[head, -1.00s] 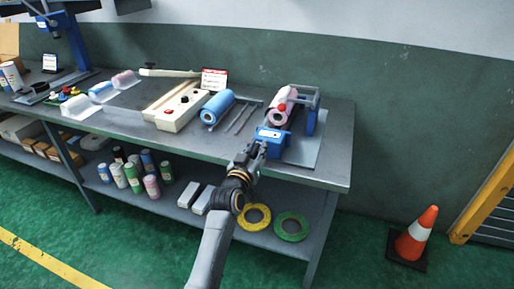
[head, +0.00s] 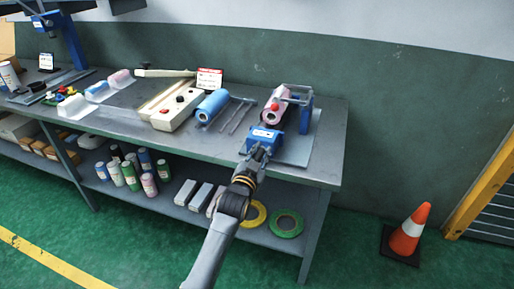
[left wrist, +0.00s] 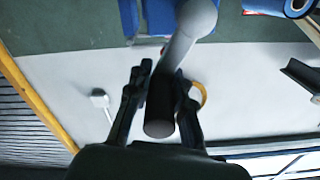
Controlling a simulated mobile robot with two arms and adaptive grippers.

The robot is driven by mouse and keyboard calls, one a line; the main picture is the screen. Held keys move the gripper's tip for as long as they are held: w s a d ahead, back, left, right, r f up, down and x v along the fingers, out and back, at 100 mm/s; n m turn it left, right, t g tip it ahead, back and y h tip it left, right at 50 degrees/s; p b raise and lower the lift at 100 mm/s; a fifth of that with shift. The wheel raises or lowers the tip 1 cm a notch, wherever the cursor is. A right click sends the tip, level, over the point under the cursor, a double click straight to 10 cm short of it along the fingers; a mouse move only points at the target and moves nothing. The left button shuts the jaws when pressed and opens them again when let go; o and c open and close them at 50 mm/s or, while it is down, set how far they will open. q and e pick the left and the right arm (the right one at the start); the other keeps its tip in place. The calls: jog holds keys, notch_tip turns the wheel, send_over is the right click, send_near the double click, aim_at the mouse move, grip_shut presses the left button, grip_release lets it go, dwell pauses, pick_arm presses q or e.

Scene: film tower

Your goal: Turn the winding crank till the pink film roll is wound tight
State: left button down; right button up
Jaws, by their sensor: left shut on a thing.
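The pink film roll (head: 271,110) sits in the winder, a blue stand (head: 305,116) with a grey frame, at the right end of the bench. A blue block (head: 263,138) with a white label stands at its front. My left gripper (head: 258,154) is at the front of this block. In the left wrist view my two fingers (left wrist: 160,105) are shut on the dark handle (left wrist: 160,115) of the winding crank, whose grey arm (left wrist: 188,35) runs up from it. The crank is mostly hidden by my gripper in the head view. My right gripper is not in view.
A blue roll (head: 212,105) and thin metal rods lie left of the winder, beside a cream box (head: 176,110) with knobs. Below, the shelf holds small cans and tape rings (head: 287,223). An orange cone (head: 409,232) stands on the floor at right.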

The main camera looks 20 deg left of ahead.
pick_arm(q)
notch_tip(320, 180, down, 10)
jog(key=d+m+b, duration=0.2)
jog(key=m+b, duration=0.4)
jog(key=m, duration=1.1)
jog(key=shift+s+d+m, duration=0.15)
jog(key=shift+d+m, duration=0.15)
jog(key=shift+d, duration=0.05)
jog(key=c, duration=1.3)
grip_release()
jog(key=shift+a, duration=0.1)
jog(key=shift+o, duration=0.7)
jog(key=shift+r, duration=0.2)
